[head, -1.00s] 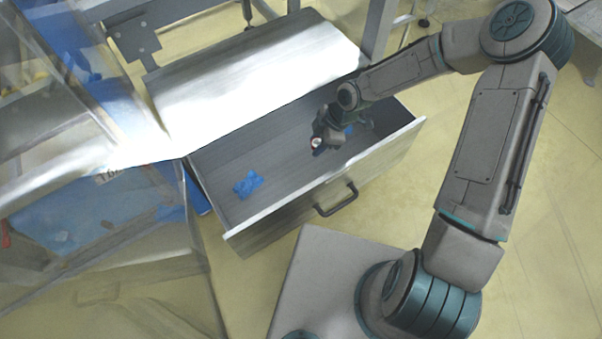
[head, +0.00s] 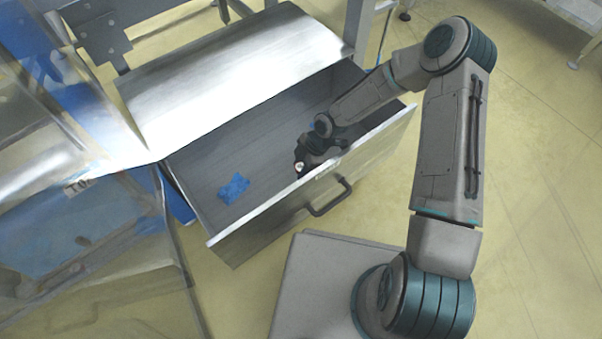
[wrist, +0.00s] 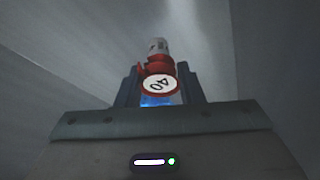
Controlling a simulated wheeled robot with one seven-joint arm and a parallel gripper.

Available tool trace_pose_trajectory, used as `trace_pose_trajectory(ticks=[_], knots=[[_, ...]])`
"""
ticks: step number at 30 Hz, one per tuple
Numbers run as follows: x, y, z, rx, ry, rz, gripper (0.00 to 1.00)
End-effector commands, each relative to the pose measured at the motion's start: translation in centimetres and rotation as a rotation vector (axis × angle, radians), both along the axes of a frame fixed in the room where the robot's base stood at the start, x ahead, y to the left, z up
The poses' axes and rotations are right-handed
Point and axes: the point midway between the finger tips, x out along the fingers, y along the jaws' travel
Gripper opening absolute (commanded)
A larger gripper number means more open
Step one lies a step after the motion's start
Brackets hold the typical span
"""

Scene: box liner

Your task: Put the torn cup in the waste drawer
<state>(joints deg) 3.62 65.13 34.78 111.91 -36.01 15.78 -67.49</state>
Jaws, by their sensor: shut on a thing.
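The waste drawer (head: 262,214) is pulled open in the head view, with a grey inside and a dark handle on its front. My gripper (head: 303,161) is over the drawer, close to the inner side of its front wall. In the wrist view my gripper (wrist: 160,97) is shut on a small white and red thing, which I take for the torn cup (wrist: 158,64). A round white label with a red rim and "40" shows on it. In the head view only a small pale spot shows at the fingertips. The tear is not visible.
A crumpled blue piece (head: 233,188) lies on the drawer floor to the left. A pale shiny top (head: 235,75) covers the back of the drawer. A transparent-walled blue bin (head: 75,225) stands at the left. Yellow floor is clear at the right.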

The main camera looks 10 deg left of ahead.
Motion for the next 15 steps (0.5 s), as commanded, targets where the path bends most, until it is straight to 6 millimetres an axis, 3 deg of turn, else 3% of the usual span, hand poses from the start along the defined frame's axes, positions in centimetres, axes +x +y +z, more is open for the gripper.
trace_pose_trajectory(ticks=[6, 15], knots=[[-0.1, 0.0, -3.6, -0.001, 0.002, 0.001, 0.12], [0.0, 0.0, -3.7, 0.0, 0.001, 0.0, 0.12]])
